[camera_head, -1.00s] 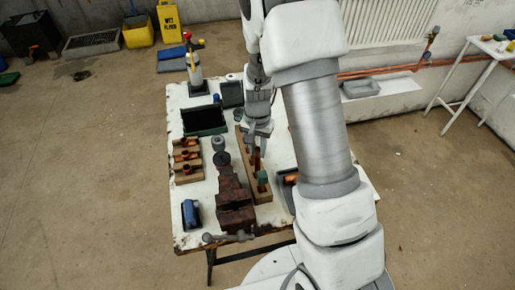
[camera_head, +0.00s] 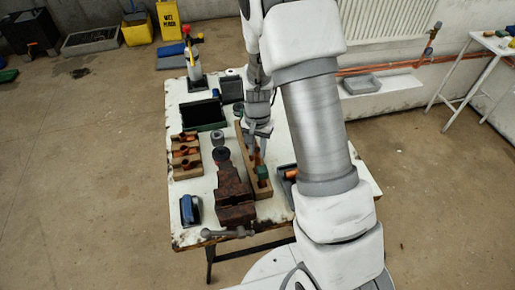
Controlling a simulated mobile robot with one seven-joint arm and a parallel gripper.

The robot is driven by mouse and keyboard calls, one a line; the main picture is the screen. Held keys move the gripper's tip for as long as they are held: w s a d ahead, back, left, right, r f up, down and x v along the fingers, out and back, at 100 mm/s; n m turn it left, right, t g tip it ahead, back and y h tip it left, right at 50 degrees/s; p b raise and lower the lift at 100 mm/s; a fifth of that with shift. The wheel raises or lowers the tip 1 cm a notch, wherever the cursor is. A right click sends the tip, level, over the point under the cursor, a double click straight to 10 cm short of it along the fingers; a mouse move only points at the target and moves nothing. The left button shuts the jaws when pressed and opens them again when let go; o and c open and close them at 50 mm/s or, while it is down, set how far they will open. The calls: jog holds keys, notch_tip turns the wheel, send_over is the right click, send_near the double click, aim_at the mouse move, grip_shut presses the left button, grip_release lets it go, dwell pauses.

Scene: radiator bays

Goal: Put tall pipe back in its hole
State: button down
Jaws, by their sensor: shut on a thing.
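My gripper (camera_head: 258,132) is over the long wooden block with holes (camera_head: 264,190) at the middle of the workbench. It is shut on a slim copper pipe (camera_head: 257,157), which hangs down below the fingers, close to upright, at the block. I cannot tell whether the pipe's lower end is in a hole or just above one. A pipe piece with a green part (camera_head: 262,171) stands in the near end of the block. The holes under my gripper are too small to make out.
A rusty vise (camera_head: 233,188) stands just left of the block. A grey tray (camera_head: 285,176) with copper pieces lies to its right, partly behind my arm. A dark green crate (camera_head: 204,117), a wooden holder with copper fittings (camera_head: 186,167) and a blue object (camera_head: 190,209) are further left.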

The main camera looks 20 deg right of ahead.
jog(key=shift+f+b, duration=0.45)
jog(key=shift+f, duration=0.05)
jog(key=c, duration=0.6)
grip_release()
jog(key=shift+r, duration=0.1)
jog(key=shift+r+p, duration=2.45)
jog(key=shift+r, duration=1.05)
